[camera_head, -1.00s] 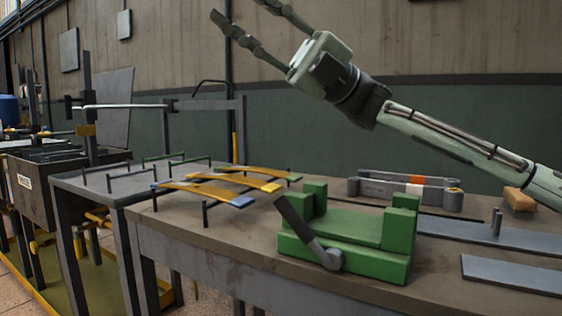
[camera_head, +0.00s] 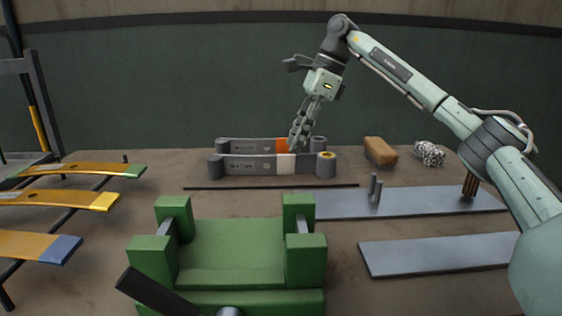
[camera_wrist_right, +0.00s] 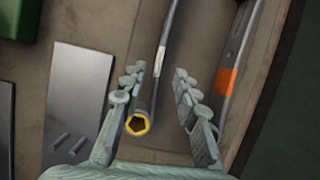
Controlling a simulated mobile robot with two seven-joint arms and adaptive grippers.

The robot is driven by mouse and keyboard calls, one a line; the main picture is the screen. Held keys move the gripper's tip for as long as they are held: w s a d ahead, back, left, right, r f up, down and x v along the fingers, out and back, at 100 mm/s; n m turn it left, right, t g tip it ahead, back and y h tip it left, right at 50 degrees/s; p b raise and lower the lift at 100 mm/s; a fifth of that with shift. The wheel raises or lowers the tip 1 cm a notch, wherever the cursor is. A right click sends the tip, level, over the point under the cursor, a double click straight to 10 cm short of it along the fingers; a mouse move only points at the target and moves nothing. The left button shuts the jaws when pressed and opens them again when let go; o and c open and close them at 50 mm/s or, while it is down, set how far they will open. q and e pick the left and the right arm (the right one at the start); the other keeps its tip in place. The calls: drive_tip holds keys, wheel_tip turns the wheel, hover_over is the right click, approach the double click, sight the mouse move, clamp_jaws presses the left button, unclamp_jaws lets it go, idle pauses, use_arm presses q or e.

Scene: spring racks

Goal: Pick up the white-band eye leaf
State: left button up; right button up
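The white-band eye leaf (camera_head: 250,165) is a grey bar with a white band and round eye ends, the right one with a yellow bushing. It lies along the bench behind the green fixture. My right gripper (camera_head: 298,140) points down just above it, near the white band. In the right wrist view the open fingers (camera_wrist_right: 157,74) are on either side of the white-band leaf (camera_wrist_right: 164,40), with nothing gripped; contact cannot be told. An orange-band leaf (camera_head: 239,144) lies parallel just behind, outside the fingers in the wrist view. My left gripper is not in view.
The green fixture (camera_head: 232,245) stands in front. Grey plates (camera_head: 430,254) lie at the right. A tan block (camera_head: 380,151) and a speckled lump (camera_head: 429,153) sit behind them. Yellow leaves (camera_head: 60,200) rest on a rack at the left. A thin dark rod (camera_head: 230,187) lies before the leaves.

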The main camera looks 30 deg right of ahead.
sight(284, 158)
drive_tip(key=x, duration=0.5)
drive_tip(key=shift+w+a+f, duration=0.1)
drive_tip(key=shift+a+f, duration=0.05)
drive_tip(key=shift+a, duration=0.35)
clamp_jaws()
